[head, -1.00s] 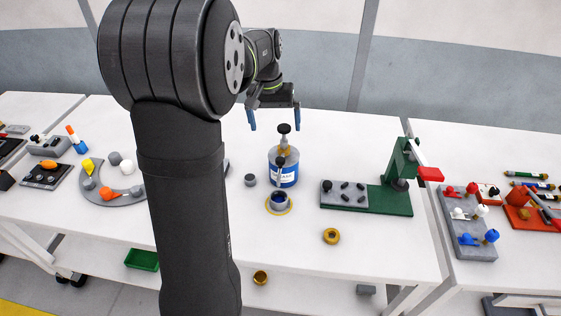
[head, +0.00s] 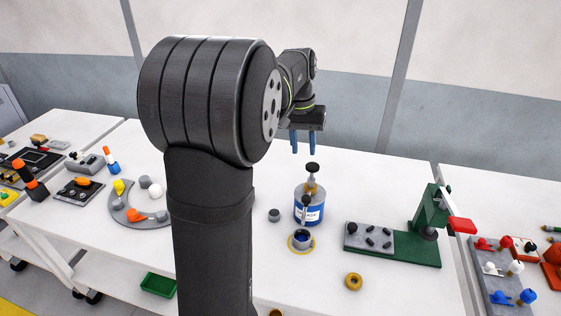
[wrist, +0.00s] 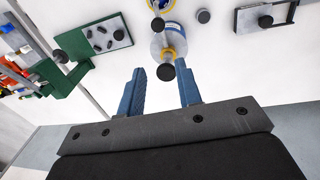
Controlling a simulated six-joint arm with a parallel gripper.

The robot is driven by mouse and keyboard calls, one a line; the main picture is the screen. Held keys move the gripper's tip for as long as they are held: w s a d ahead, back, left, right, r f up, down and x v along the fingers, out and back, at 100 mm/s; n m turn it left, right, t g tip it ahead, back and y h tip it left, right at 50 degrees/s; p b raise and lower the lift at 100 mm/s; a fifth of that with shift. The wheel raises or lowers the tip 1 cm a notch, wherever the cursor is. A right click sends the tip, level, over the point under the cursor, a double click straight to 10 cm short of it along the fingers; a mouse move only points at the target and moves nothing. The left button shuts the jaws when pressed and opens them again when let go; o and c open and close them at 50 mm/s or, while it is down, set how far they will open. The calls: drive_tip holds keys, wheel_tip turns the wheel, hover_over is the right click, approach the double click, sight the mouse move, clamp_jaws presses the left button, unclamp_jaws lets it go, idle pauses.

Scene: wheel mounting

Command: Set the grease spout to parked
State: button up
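The can also shows in the wrist view (wrist: 160,47), with the knob (wrist: 166,73) seen between the finger lines. My gripper (head: 303,150) is above and apart from the knob. In the wrist view its blue fingers (wrist: 161,68) are open and empty.
Right of the can stands a green press (head: 432,225) with a red handle. A small grey cylinder (head: 274,215) is left of the can, and a brass ring (head: 353,282) lies in front. A grey curved tray (head: 130,210) is further left. The bench behind the can is clear.

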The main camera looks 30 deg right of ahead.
drive_tip(key=shift+s+d+f+m, duration=0.2)
drive_tip(key=shift+d+f+m, duration=0.05)
drive_tip(key=shift+d+m, duration=0.15)
drive_tip(key=c, duration=0.3)
drive_tip(key=s+d+f+m+y, duration=0.1)
drive_tip(key=s+d+m, duration=0.1)
drive_tip(key=m, duration=0.2)
drive_tip(key=s+d+f+m+t+y, duration=0.1)
drive_tip(key=d+f+m, duration=0.1)
drive_tip(key=d+m, duration=0.1)
drive_tip(key=s+d+f+m+y, duration=0.1)
drive_tip(key=s+d+f+m, duration=0.1)
drive_tip(key=d+m, duration=0.1)
drive_tip(key=shift+s+f+m+t, duration=0.15)
drive_tip(key=shift+s+m+t, duration=0.2)
drive_tip(key=shift+m, duration=0.55)
clamp_jaws()
drive_tip(key=shift+s+d+f+m, duration=0.3)
drive_tip(key=shift+d+m, duration=0.1)
drive_tip(key=shift+m, duration=0.4)
